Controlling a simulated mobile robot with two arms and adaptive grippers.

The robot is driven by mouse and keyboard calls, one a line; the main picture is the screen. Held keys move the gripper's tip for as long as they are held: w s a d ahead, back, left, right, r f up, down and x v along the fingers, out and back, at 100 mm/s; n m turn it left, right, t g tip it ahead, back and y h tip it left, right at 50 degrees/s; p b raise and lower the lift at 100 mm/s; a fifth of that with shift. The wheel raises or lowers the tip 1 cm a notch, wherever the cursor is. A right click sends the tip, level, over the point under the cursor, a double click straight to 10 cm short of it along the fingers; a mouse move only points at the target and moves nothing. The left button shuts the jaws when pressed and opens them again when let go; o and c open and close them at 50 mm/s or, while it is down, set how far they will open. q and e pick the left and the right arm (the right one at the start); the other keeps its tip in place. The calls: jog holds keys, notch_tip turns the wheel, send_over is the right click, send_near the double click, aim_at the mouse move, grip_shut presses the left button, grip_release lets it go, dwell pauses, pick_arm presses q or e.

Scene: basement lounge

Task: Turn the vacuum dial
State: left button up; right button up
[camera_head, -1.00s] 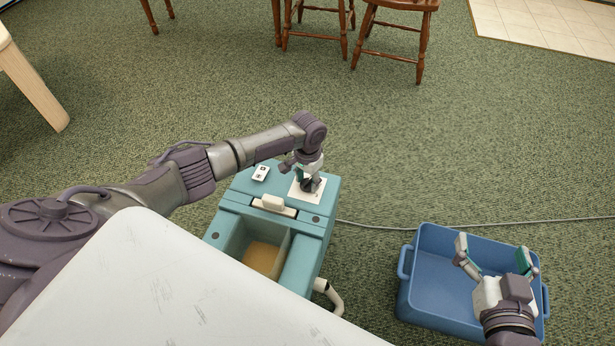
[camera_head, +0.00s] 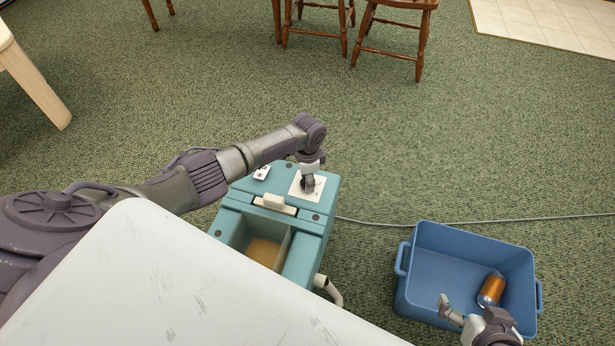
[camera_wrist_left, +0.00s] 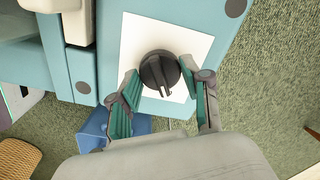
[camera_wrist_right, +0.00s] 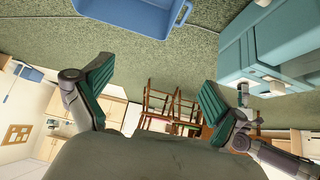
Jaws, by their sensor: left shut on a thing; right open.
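The vacuum is a teal box-shaped machine (camera_head: 322,222) on the carpet, with an open compartment and a white switch on top. Its black round dial (camera_wrist_left: 156,70) sits on a white square plate (camera_wrist_left: 188,40). The dial's pointer ridge aims toward the bottom of the left wrist view. My left gripper (camera_wrist_left: 160,72) is shut on the dial from above, one green-padded finger at each side. In the head view the left gripper (camera_head: 309,180) mostly hides the dial. My right gripper (camera_wrist_right: 155,75) is open and empty, by the near edge of the blue bin in the head view.
A blue bin (camera_head: 410,290) stands right of the vacuum, with an orange can (camera_head: 491,290) inside. A grey cord (camera_head: 450,221) runs across the carpet behind it. A white surface (camera_head: 190,290) fills the near left. Wooden chairs (camera_head: 392,40) stand at the back; carpet between is clear.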

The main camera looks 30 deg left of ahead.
pick_arm(q)
jog(key=m, duration=0.6)
jog(key=shift+m, duration=3)
pick_arm(e)
jog(key=shift+w+a+r, duration=0.1)
jog(key=shift+w, duration=0.05)
pick_arm(q)
jog(key=o, duration=1.2)
jog(key=shift+r, duration=0.1)
